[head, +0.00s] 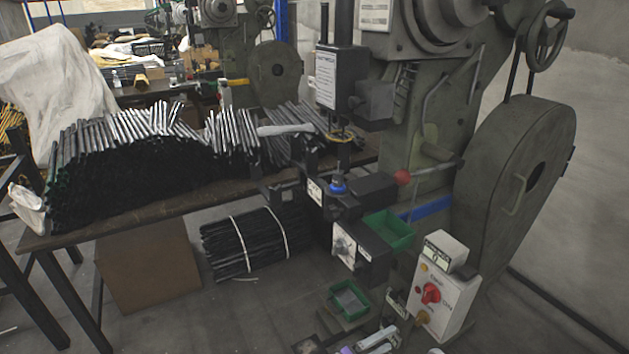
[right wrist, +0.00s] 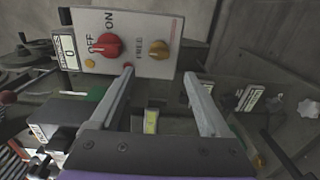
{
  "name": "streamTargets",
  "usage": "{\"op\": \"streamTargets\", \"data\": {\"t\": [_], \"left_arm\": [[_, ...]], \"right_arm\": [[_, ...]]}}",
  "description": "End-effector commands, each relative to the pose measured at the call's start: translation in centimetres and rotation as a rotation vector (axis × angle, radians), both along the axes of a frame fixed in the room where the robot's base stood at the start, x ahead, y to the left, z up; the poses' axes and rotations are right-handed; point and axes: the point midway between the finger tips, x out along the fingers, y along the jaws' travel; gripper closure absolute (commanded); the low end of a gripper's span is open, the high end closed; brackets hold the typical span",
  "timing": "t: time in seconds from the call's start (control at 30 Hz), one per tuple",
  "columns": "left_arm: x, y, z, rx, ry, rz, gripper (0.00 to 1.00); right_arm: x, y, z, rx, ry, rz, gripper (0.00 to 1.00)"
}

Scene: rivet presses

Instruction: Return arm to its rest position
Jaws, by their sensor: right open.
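My right gripper (head: 382,340) is at the bottom edge of the head view, below and left of the white control box (head: 446,290). In the right wrist view my right gripper (right wrist: 159,74) is open, its two grey fingers apart with nothing held between them. The control box (right wrist: 135,50) shows beyond the fingertips, with a red ON/OFF knob (right wrist: 106,45) and a yellow knob. One fingertip appears close to the box's lower edge; whether they touch I cannot tell. My left gripper is not in view.
The green rivet press (head: 430,110) with its large wheel cover (head: 500,180) stands at right. Green bins (head: 390,230) (head: 347,301) sit by it. A table (head: 140,222) with piled dark rods is at left. A tied rod bundle (head: 245,240) lies below. The floor at front left is clear.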

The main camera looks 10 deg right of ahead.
Motion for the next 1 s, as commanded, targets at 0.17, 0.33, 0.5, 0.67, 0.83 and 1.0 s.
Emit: {"op": "streamTargets", "data": {"t": [0.17,0.33,0.5,0.67,0.83,1.0], "left_arm": [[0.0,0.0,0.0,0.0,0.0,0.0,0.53],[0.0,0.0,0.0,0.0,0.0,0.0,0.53],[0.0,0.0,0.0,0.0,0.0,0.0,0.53],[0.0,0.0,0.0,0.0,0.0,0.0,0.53],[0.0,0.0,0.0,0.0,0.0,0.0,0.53],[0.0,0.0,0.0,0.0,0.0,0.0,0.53]], "right_arm": [[-1.1,-2.0,1.3,0.143,0.062,-0.016,0.2],[-4.4,-3.9,2.5,0.395,0.142,-0.03,0.2],[-9.0,-4.1,3.2,0.659,0.182,-0.038,0.2],[-13.9,-2.7,3.6,0.908,0.183,-0.039,0.2],[-19.0,-0.3,3.8,1.162,0.143,-0.037,0.2],[-22.4,2.2,4.0,1.351,0.085,-0.033,0.2]]}}
